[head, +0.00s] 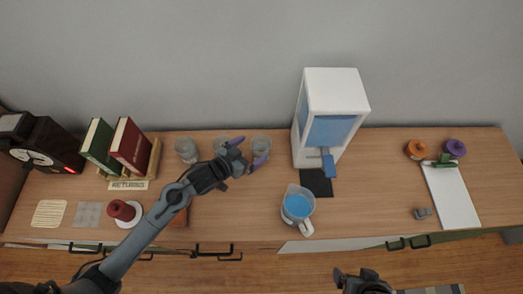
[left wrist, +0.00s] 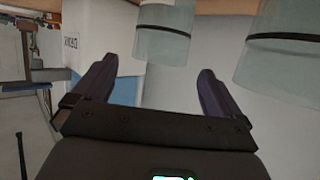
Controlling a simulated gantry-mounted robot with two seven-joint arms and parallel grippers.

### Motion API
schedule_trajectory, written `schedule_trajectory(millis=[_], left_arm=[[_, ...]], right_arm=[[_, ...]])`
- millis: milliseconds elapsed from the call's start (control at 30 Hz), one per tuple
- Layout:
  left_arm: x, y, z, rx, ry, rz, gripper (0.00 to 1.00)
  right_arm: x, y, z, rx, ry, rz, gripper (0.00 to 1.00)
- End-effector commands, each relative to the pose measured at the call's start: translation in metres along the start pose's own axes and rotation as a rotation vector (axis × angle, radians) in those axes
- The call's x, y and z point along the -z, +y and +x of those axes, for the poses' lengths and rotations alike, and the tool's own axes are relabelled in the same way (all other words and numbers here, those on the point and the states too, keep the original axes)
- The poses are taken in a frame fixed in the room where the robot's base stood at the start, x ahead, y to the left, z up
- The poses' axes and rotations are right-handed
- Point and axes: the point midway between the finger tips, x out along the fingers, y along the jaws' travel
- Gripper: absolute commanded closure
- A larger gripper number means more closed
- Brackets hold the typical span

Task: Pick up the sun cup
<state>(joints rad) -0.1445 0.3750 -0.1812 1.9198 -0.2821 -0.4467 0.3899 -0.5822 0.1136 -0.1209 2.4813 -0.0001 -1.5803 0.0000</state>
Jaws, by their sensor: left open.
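Three clear cups stand in a row on the counter in the head view: a left cup (head: 186,150), a middle cup (head: 220,145) and a right cup (head: 261,145). I cannot make out a sun mark on any of them. My left gripper (head: 249,152) is open and empty at the right cup, its fingers apart. In the left wrist view, one cup (left wrist: 165,38) shows ahead between the open fingers (left wrist: 153,82), and another cup (left wrist: 280,55) stands to the right. Each has a dark band. My right gripper (head: 356,277) shows only partly at the bottom edge.
A white dispenser (head: 335,88) stands right of the cups, with a black mat (head: 316,183) before it. A pitcher of blue liquid (head: 298,205) is near the front edge. Red and green books (head: 130,145) stand left. A clipboard (head: 453,195) lies right.

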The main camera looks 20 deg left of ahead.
Motion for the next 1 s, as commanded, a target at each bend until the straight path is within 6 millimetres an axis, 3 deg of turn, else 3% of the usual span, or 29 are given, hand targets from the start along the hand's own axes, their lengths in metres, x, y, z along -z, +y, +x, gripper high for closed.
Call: schedule_trajectory(millis=[233, 533, 867, 1000], left_arm=[[0.0, 0.0, 0.014, 0.0, 0.001, 0.0, 0.0], [-0.001, 0.001, 0.051, 0.001, 0.002, 0.0, 0.0], [-0.002, 0.001, 0.058, 0.0, 0.001, 0.0, 0.0], [-0.002, 0.001, 0.058, 0.0, 0.0, 0.0, 0.17]], right_arm=[[0.0, 0.002, 0.001, -0.007, 0.0, -0.008, 0.06], [0.0, 0.003, 0.002, -0.01, 0.0, -0.01, 0.06], [0.0, 0.002, 0.002, -0.006, 0.001, -0.005, 0.06], [0.0, 0.001, 0.002, -0.003, 0.001, -0.002, 0.06]])
